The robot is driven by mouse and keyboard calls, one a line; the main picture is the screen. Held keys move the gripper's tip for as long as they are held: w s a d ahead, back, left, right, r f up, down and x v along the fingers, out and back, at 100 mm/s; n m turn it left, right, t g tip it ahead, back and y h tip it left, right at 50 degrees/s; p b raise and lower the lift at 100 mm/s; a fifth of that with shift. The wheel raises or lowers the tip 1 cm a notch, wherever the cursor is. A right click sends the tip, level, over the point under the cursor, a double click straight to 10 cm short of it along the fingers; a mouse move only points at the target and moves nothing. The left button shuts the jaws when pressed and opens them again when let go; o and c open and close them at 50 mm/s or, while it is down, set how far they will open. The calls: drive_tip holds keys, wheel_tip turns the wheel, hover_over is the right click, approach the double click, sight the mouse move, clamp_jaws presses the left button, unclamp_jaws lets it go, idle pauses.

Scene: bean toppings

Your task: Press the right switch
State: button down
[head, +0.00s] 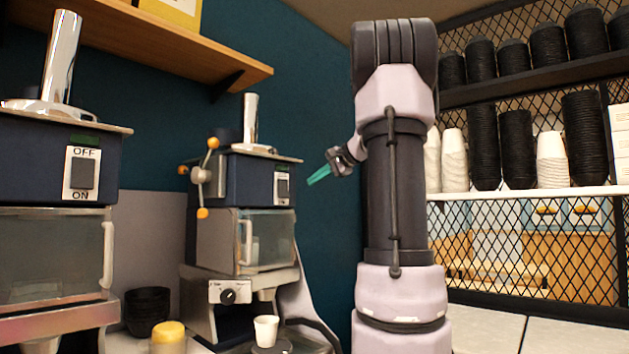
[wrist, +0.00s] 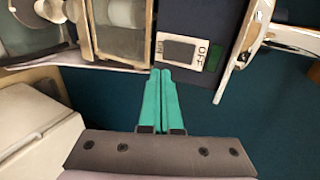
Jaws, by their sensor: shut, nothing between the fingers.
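The right switch (head: 282,187) is a grey rocker on a white plate, on the front of the right dark blue machine (head: 240,180). In the wrist view a switch (wrist: 180,52) shows beyond the fingertips, its plate marked OFF and ON. My gripper (head: 311,181) has teal fingers and is to the right of the right switch in the head view, apart from it. In the wrist view my gripper (wrist: 161,72) has its fingers together and empty, pointing toward the machine just below the plate. Whether the rocker is pressed is hard to tell.
A left machine (head: 60,160) has a similar OFF/ON switch (head: 82,172). An orange-tipped handle (head: 202,176) sticks out left of the right machine. A white cup (head: 266,330) stands below it. A wooden shelf (head: 150,40) hangs above. Racks of cups (head: 500,140) are at right.

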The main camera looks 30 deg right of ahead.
sight(285, 196)
drive_tip(key=x, duration=0.7)
drive_tip(key=r+x, duration=0.1)
drive_tip(key=x, duration=0.2)
drive_tip(key=shift+w+a, duration=0.15)
drive_tip(key=shift+w, duration=0.35)
drive_tip(key=shift+w+a+f, duration=0.1)
drive_tip(key=shift+w+f, duration=0.1)
drive_tip(key=shift+w, duration=0.1)
drive_tip(key=shift+r, duration=1)
drive_tip(key=shift+f, duration=0.1)
